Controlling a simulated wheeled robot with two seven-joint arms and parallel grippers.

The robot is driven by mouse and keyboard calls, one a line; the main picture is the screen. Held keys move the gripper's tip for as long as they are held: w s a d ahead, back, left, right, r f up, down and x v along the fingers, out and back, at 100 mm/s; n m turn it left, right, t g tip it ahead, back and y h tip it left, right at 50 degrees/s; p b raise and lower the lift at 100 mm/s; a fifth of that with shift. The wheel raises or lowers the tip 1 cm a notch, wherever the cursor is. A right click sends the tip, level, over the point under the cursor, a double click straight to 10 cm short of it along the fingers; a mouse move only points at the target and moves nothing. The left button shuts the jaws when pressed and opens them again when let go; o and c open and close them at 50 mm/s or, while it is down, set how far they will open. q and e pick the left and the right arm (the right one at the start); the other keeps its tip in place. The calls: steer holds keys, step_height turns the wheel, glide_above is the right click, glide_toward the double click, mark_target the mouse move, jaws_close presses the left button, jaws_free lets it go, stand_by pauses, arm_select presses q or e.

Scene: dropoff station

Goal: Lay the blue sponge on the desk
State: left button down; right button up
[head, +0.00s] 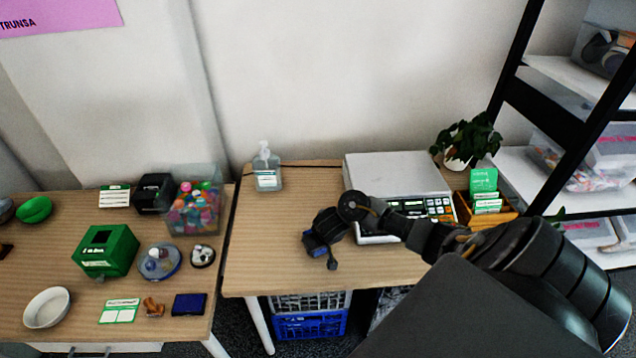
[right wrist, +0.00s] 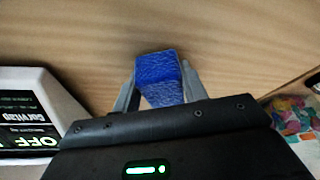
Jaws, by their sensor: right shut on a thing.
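The blue sponge (right wrist: 158,72) is between the two fingers of my right gripper (right wrist: 160,85) in the right wrist view, with wood grain behind it. In the head view my right gripper (head: 322,245) is over the right-hand desk (head: 268,235), left of the scale, with the dark blue sponge (head: 313,243) partly hidden by it. The gripper is shut on the sponge. I cannot tell whether the sponge touches the desktop. My left gripper is not in view.
A white scale (head: 395,172), a sanitizer bottle (head: 267,170) and a potted plant (head: 465,140) stand on the desk. The desktop left of the gripper is clear. The left table holds a green box (head: 105,250) and a tub of colourful pieces (head: 193,208). Blue crate (head: 310,325) sits below.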

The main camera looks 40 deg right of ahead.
steer(key=shift+f, duration=0.2)
steer(key=o, duration=0.9)
steer(key=shift+r, duration=0.15)
steer(key=p+v, duration=0.7)
steer(key=v, duration=0.5)
steer(key=shift+r+p, duration=0.1)
steer(key=shift+p, duration=0.25)
